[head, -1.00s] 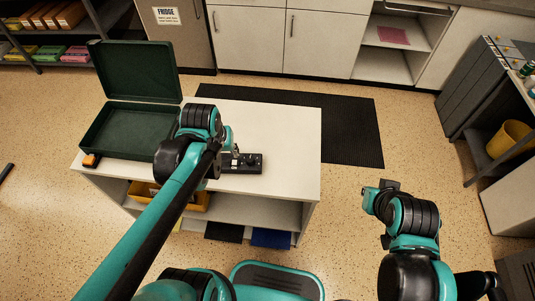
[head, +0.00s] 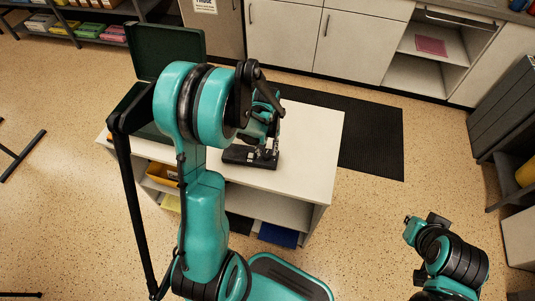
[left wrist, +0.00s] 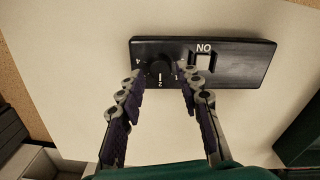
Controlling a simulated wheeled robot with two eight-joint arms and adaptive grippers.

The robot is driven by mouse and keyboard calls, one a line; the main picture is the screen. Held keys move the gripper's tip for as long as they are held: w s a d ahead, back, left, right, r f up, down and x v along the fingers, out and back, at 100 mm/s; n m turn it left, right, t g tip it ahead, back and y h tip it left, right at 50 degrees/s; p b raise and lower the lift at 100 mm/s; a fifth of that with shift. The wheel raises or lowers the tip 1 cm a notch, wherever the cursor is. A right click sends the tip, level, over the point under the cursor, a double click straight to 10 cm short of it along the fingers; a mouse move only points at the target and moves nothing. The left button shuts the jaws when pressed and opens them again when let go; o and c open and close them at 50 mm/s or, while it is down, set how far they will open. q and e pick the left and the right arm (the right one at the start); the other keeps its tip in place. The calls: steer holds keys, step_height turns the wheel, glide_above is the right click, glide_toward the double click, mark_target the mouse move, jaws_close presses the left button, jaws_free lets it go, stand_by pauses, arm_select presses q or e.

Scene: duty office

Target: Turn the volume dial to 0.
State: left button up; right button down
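The control box (head: 240,154) is a black slab lying on the white table top. In the left wrist view, its face (left wrist: 240,72) carries the round black volume dial (left wrist: 160,69), with numbers around it. The dial's white mark points toward the 2. My left gripper (head: 268,153) is over the right part of the box in the head view. In the left wrist view its fingers (left wrist: 158,78) are spread, one on each side of the dial, with gaps showing. My right gripper (head: 412,230) is away from the table at the lower right; its fingers are unclear.
An open dark green case (head: 180,50) stands on the table's left end, partly hidden by my left arm. The white table (head: 310,130) is clear right of the box. A yellow bin (head: 163,174) is on the shelf below.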

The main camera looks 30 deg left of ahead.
arm_select(q)
steer(key=shift+f, duration=1.1)
jaws_close()
steer(key=shift+n+b, duration=0.35)
steer(key=shift+n, duration=0.05)
steer(key=n, duration=0.3)
steer(key=shift+n+b, duration=0.4)
steer(key=n, duration=0.5)
steer(key=shift+n+b, duration=0.3)
steer(key=shift+b, duration=0.05)
steer(key=n, duration=0.5)
steer(key=shift+n+b, duration=0.4)
steer(key=shift+n, duration=2)
